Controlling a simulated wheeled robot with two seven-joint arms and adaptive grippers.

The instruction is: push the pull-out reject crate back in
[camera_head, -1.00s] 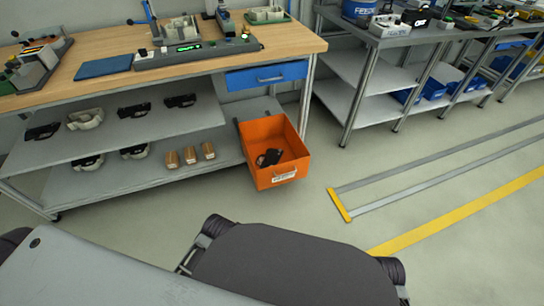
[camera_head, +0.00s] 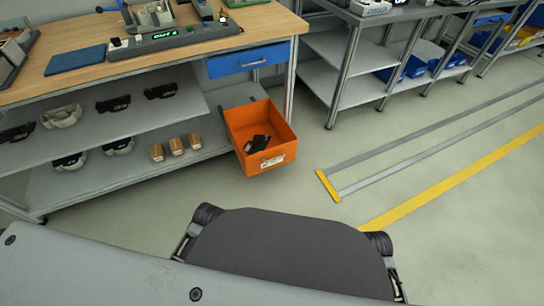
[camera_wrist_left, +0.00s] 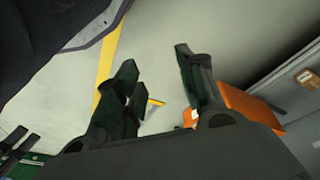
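The orange reject crate (camera_head: 252,163) sticks out from the lower shelf of the workbench at its right end in the head view. Dark parts (camera_head: 257,144) lie inside it, and a white label is on its front. Part of the orange crate also shows in the left wrist view (camera_wrist_left: 248,104), behind and beside a finger. My left gripper (camera_wrist_left: 160,75) is open and empty in that view, its fingers spread over the floor and apart from the crate as far as I can tell. Neither gripper shows in the head view.
The workbench (camera_head: 190,45) has a closed blue drawer (camera_head: 248,58) above the crate. Its lower shelf (camera_head: 100,185) holds dark and white parts and several brown blocks. A second metal bench (camera_head: 330,45) stands to the right. Clear floor lies in front of the crate.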

